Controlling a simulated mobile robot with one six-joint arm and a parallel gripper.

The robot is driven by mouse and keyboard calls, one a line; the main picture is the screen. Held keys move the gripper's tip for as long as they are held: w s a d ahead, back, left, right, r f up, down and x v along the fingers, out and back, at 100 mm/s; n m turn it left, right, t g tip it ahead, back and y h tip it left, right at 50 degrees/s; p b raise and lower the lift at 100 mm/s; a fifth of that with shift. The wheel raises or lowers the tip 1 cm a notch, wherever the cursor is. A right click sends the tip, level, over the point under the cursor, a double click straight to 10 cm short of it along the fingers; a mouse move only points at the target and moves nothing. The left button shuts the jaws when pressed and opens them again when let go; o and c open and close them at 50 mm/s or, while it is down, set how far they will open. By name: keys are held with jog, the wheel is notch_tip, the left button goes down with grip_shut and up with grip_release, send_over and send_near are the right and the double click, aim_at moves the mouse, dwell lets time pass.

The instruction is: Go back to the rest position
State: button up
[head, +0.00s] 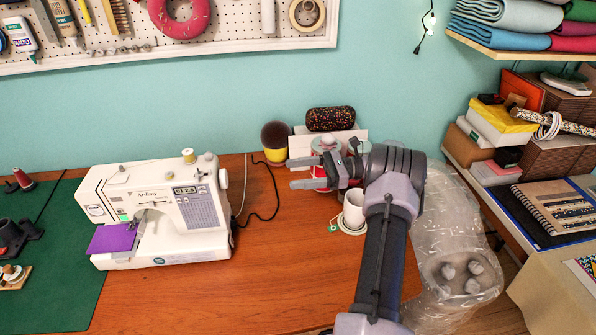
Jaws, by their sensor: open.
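My gripper (296,173) is open, its two fingers pointing left over the back right part of the wooden table (275,285). Nothing shows between the fingers. It is in front of a white box and some red and grey items, which it partly hides. A white mug (353,210) on a saucer (351,230) stands just below my gripper in the picture, partly covered by my arm. A small green tag lies by the saucer.
A white sewing machine (160,208) with purple cloth stands left, partly on a green mat (55,285). The front middle of the table is clear. Boxes and notebooks fill the right side.

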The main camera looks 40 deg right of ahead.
jog(key=w+a+r+m+t+h, duration=0.2)
jog(key=w+r+m+t+h, duration=0.4)
jog(key=w+r+m, duration=0.95)
jog(key=w+a+r+m+t+h, duration=0.2)
jog(key=a+r+m+t+h, duration=0.15)
jog(key=r+m+h, duration=1)
jog(key=s+a+f+m+g+y, duration=0.2)
jog(key=s+a+f+m+g, duration=0.2)
jog(key=s, duration=0.9)
jog(key=s+a+f+m+g+y, duration=0.2)
jog(key=s+a+f+m+g, duration=0.3)
jog(key=s+a+m, duration=0.6)
jog(key=s+a+f+m+g+y, duration=0.2)
jog(key=s+a+f+m+g, duration=0.2)
jog(key=s+a, duration=1)
notch_tip(320, 180, down, 3)
jog(key=s+m, duration=0.1)
jog(key=m, duration=0.2)
jog(key=shift+a+f+m+g, duration=0.15)
jog(key=shift+f+m+g, duration=0.05)
jog(key=shift+m+g, duration=0.15)
